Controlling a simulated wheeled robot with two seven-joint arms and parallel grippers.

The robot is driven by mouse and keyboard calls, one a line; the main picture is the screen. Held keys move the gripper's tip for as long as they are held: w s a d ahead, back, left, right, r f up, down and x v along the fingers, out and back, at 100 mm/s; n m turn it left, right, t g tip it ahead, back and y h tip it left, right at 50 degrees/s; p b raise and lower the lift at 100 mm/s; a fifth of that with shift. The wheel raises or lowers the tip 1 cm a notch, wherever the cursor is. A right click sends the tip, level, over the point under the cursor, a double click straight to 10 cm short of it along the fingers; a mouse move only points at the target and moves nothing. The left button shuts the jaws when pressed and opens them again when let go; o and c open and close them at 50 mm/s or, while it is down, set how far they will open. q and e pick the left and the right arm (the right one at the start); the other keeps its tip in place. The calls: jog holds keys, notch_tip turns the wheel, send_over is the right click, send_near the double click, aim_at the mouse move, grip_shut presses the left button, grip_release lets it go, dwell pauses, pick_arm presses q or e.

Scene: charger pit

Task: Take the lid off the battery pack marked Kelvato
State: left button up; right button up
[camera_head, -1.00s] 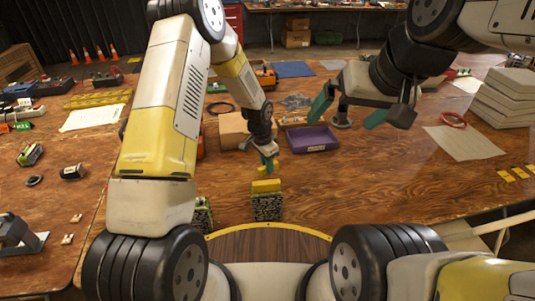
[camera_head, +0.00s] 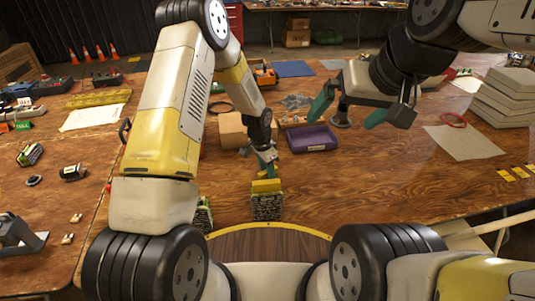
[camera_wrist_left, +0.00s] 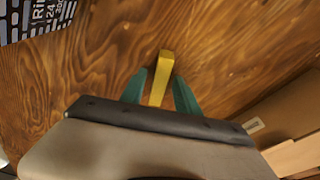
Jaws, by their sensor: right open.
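A battery pack with a black-and-white patterned front (camera_head: 267,207) stands upright near the front middle of the table. Its yellow lid (camera_head: 266,186) is on top. My left gripper (camera_head: 268,164) points down just behind and above this lid. In the left wrist view, its green fingers (camera_wrist_left: 160,92) are apart, on either side of a yellow bar (camera_wrist_left: 165,66). Gaps show beside the bar. A printed pack (camera_wrist_left: 38,18) is at the upper left there; its label is cut off. I cannot read Kelvato anywhere. My right gripper (camera_head: 348,105) is open and empty above the table.
Another green pack (camera_head: 203,214) is partly hidden behind my left arm. A purple tray (camera_head: 312,139) and a cardboard box (camera_head: 232,131) stand behind the left gripper. A green pack (camera_head: 30,154) lies at the left. The table right of the patterned pack is clear.

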pick_arm(q)
notch_tip(320, 180, up, 11)
jog(key=a, duration=0.2)
notch_tip(320, 180, up, 9)
jog(key=n+t, duration=0.1)
jog(key=n, duration=0.1)
send_over(263, 172)
jog(key=s+a, duration=0.2)
jog(key=a, duration=0.1)
jog(key=s+a+r+n+t, duration=0.1)
jog(key=s+a+r, duration=0.15)
jog(key=r, duration=0.25)
jog(key=s+a+r+n, duration=0.2)
jog(key=s+r, duration=0.2)
jog(key=r, duration=0.2)
jog(key=s+a+r+n+t, duration=0.1)
jog(key=s+r, duration=0.3)
jog(key=s, duration=0.4)
jog(key=s+a+r+n+t, duration=0.2)
jog(key=s+a+r+n, duration=0.2)
jog(key=s, duration=0.5)
jog(key=shift+s+r+n+h, duration=0.15)
jog(key=shift+r+n+h, duration=0.15)
jog(key=shift+h, duration=0.1)
